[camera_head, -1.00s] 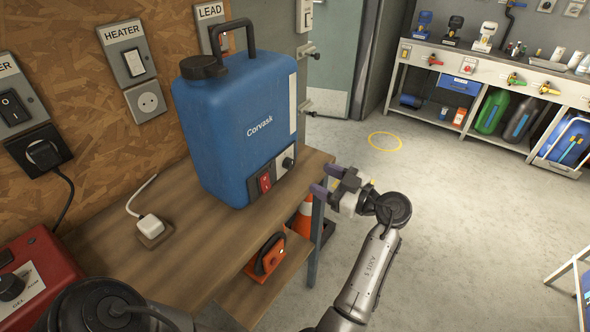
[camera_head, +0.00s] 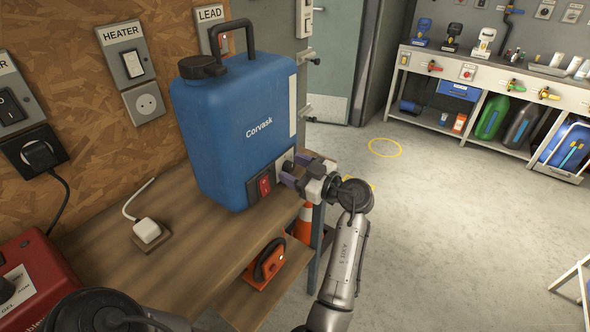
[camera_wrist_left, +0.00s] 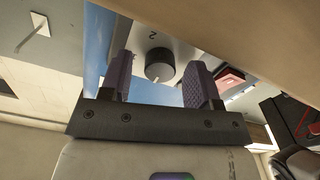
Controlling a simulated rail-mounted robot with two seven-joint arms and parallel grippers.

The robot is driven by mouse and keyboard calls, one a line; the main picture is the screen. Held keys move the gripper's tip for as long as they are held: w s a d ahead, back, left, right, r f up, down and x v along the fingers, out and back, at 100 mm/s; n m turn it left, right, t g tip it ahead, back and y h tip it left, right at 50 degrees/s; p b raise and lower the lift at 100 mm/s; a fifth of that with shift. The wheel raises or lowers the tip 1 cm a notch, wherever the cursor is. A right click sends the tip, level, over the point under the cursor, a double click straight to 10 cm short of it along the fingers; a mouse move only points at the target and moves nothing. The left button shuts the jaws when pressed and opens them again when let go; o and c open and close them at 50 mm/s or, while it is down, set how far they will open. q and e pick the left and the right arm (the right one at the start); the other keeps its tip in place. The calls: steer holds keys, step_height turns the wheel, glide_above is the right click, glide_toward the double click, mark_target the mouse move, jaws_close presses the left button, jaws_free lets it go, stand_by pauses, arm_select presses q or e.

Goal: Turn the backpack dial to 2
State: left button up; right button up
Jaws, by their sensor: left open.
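The blue Corvask backpack (camera_head: 235,125) stands upright on the wooden bench. Its dial is mostly hidden behind my left gripper (camera_head: 290,173) in the head view. In the left wrist view the dark round dial (camera_wrist_left: 159,64) sits on a light plate with an upside-down "2" (camera_wrist_left: 152,35) above it. My left gripper is open, its purple pads (camera_wrist_left: 158,78) on either side of the dial with gaps visible; contact cannot be told. The dial's exact pointer setting is unclear. My right gripper is out of view.
A red switch (camera_head: 264,187) is beside the dial. The floor to the right is open.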

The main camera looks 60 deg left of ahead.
arm_select(q)
steer(key=c, duration=0.9)
